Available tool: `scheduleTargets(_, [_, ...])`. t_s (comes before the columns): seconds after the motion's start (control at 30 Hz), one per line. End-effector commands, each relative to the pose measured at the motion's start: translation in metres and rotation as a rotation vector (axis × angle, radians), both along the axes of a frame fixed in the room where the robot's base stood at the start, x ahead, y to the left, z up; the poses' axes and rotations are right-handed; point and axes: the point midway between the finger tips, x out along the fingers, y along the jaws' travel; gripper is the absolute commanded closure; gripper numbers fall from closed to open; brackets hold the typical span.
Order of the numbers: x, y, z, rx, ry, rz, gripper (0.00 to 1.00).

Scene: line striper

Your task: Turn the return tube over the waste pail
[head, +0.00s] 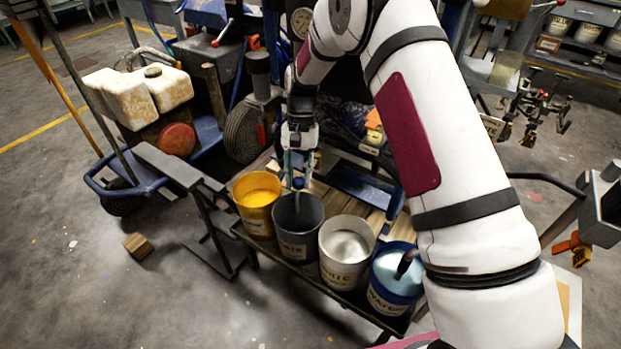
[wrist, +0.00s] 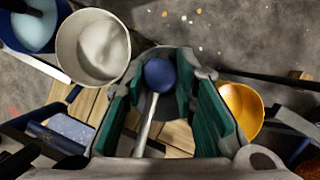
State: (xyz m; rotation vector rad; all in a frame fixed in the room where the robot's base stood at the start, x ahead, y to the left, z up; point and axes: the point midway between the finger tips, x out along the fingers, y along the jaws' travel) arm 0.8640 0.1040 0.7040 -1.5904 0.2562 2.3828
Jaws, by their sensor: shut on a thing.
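The return tube appears to be the thin metal tube (wrist: 146,125) with a round blue end (wrist: 159,74), lying between my green finger pads in the wrist view. The blue end (head: 298,184) also shows in the head view, at the mouth of the dark grey pail. My gripper (head: 297,170) points down over that pail, shut on the tube. The dark grey pail (head: 298,238), probably the waste pail, stands on the bench between the yellow and white pails. Its label is only partly readable. My fingers hide much of it in the wrist view.
The yellow pail (head: 257,218) stands left of the grey one. The white pail (head: 342,272) and the blue water pail (head: 391,295) stand to its right, the last with a dark handle in it. A blue cart (head: 104,185) stands further left. The floor in front is mostly clear.

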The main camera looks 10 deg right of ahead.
Motion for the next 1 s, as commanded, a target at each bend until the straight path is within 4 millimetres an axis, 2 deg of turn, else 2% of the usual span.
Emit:
scheduleTargets(0.4, [0.016,0.018,0.0,-0.001,-0.003,-0.182,1.0])
scheduleTargets(0.93, [0.018,0.019,0.0,-0.001,-0.004,-0.205,1.0])
scheduleTargets(0.97, [0.018,0.019,0.0,-0.001,-0.004,-0.205,0.72])
scheduleTargets(1.0, [0.018,0.019,0.0,-0.001,-0.004,-0.205,0.63])
